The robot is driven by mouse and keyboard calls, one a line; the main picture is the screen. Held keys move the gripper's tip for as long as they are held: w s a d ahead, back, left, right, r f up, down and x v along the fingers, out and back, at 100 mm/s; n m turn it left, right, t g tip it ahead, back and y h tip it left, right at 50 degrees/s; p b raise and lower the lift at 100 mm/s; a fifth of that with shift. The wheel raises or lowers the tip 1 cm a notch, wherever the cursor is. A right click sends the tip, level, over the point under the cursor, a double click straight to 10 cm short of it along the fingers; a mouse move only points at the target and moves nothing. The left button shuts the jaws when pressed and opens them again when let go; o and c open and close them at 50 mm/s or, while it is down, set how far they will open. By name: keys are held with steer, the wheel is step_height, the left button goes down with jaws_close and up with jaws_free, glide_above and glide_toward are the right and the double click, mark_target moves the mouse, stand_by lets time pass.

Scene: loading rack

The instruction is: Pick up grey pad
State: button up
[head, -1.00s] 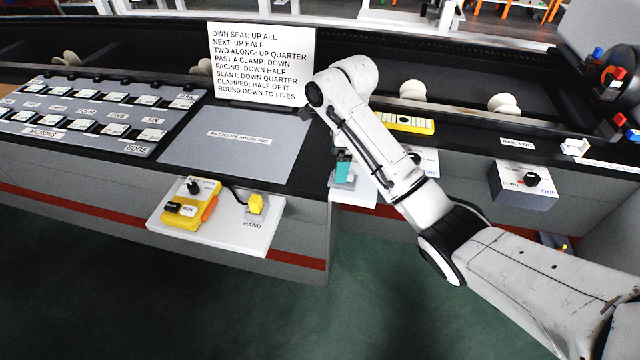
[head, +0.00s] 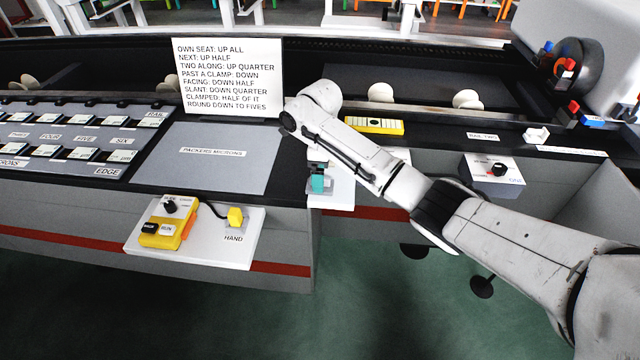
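A flat grey panel (head: 208,165) labelled "PACKERS MICRONS" lies on the counter, left of my arm. No separate loose grey pad can be made out with certainty. My arm comes in from the lower right, and its bent joint is beside the lower right corner of the white sign. My gripper cannot be seen; the far end of the arm is hidden behind the part in front. I cannot tell whether it holds anything.
A white sign (head: 228,78) stands behind the panel. A white shelf (head: 195,245) carries a yellow control box (head: 170,222) and a yellow block. A teal piece (head: 317,183) stands by my arm. A yellow strip (head: 374,125) and a knob box (head: 492,170) are on the right. Green floor is open in front.

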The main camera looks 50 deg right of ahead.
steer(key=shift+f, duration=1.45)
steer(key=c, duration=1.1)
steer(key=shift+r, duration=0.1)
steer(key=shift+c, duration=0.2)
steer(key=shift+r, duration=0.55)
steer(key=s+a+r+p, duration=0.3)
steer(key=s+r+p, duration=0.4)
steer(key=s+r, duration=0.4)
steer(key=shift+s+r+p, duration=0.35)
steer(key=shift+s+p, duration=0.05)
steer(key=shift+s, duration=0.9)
